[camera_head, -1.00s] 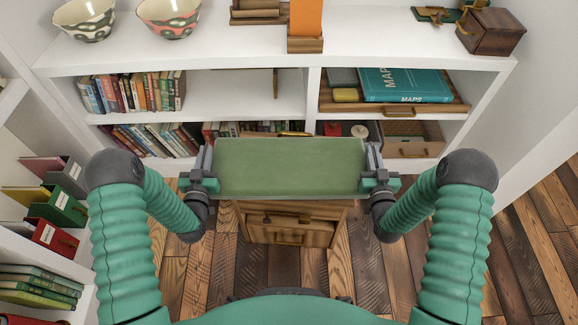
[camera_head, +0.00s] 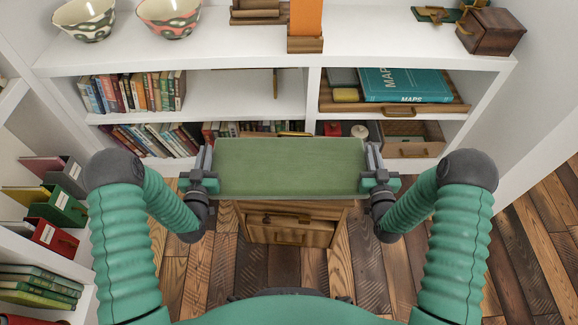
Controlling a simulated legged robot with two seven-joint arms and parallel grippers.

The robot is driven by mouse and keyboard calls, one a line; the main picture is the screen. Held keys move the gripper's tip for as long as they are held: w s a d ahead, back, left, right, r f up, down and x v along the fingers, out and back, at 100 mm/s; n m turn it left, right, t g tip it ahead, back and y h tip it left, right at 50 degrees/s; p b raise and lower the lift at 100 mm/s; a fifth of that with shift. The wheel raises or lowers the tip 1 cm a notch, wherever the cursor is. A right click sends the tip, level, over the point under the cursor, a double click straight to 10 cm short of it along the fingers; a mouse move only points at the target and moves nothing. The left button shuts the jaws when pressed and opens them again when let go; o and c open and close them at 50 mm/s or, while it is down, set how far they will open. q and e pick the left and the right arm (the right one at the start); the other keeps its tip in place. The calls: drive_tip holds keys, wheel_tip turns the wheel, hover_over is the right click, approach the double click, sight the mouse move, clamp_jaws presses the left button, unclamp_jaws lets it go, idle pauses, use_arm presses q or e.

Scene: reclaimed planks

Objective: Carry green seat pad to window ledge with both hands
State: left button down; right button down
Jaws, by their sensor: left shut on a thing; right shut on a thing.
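The green seat pad (camera_head: 289,168) is a flat rectangle held level in front of me, in the middle of the head view. My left gripper (camera_head: 208,172) is shut on the pad's left end. My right gripper (camera_head: 371,172) is shut on its right end. The pad is in the air and hides part of the wooden drawer unit below it. I cannot make out which surface is the window ledge.
A white shelf unit (camera_head: 390,50) with books, bowls and boxes stands ahead. A wooden drawer unit (camera_head: 290,232) stands on the floor beneath the pad. Binders and books fill a shelf at the left. The plank floor (camera_head: 530,240) is clear at the right.

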use_arm(q)
drive_tip(key=shift+r, duration=0.2)
use_arm(e)
drive_tip(key=shift+r, duration=0.2)
